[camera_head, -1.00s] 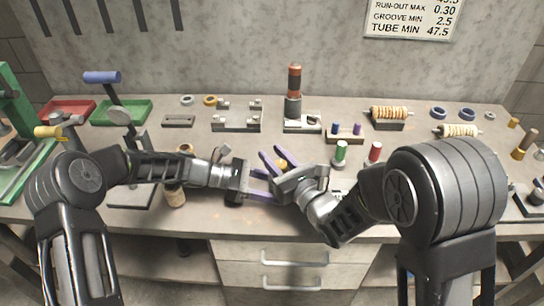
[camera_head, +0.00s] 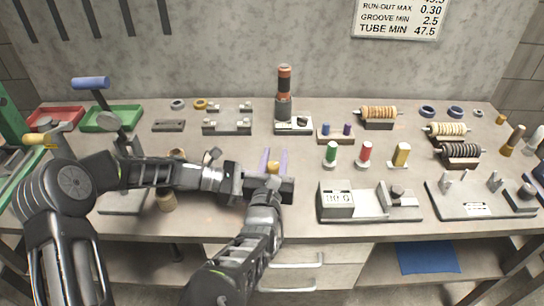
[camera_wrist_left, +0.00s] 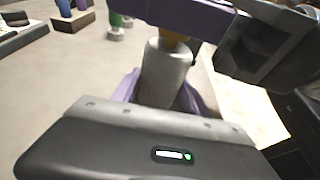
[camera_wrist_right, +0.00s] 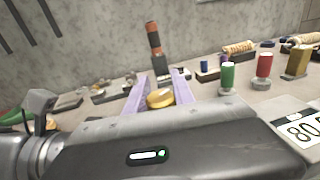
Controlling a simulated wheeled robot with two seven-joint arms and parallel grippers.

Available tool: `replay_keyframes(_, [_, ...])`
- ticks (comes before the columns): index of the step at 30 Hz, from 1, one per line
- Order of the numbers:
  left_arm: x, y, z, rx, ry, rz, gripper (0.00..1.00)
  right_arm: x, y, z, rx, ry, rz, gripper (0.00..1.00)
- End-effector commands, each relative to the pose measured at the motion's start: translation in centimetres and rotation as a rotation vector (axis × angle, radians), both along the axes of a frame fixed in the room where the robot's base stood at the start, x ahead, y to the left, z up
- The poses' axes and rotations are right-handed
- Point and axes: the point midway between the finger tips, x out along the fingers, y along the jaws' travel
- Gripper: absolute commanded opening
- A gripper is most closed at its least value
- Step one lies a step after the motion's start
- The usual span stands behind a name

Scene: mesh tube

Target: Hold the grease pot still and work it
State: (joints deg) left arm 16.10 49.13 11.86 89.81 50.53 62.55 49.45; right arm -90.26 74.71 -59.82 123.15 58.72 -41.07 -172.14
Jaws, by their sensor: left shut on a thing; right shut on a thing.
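The grease pot (camera_wrist_left: 165,75) is a grey metal cylinder with a yellow cap. In the left wrist view it stands upright between the purple fingers of my left gripper (camera_wrist_left: 160,95), shut on its body. My right gripper (camera_wrist_right: 161,88) is shut on the yellow cap (camera_wrist_right: 160,98), which shows between its purple fingers in the right wrist view. In the head view my right gripper (camera_head: 273,162) points away toward the wall, and its dark body hides the pot and the left fingers.
A green-topped cylinder (camera_head: 331,153), a red-topped one (camera_head: 365,153) and a yellow block (camera_head: 401,154) stand to the right. A grey block with a numeric display (camera_head: 338,199) is near the front. A black and orange post (camera_head: 284,90) stands behind. A red tray (camera_head: 56,117) is at far left.

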Motion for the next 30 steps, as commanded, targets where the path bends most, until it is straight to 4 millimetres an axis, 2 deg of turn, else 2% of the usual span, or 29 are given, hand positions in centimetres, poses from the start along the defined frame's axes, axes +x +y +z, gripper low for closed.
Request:
replay_keyframes(2, [-0.04,0.11,-0.03,0.000,-0.001,-0.001,0.29,-0.11,-0.35,-0.45,-0.007,0.008,-0.026,0.00])
replay_keyframes(20, [0.04,0.19,-0.24,0.005,0.001,0.003,0.29,-0.17,0.16,0.14,0.016,-0.003,-0.047,0.00])
replay_keyframes(21, [0.04,0.19,-0.24,0.005,0.001,0.003,0.28,-0.16,0.18,0.16,0.016,-0.004,-0.047,0.32])
replay_keyframes(28, [0.01,0.18,-0.26,0.005,0.001,0.003,0.29,-0.15,0.18,0.18,0.016,-0.004,-0.047,0.51])
replay_keyframes(30, [0.00,0.17,-0.26,0.005,0.001,0.003,0.29,-0.15,0.18,0.18,0.016,-0.004,-0.047,0.52])
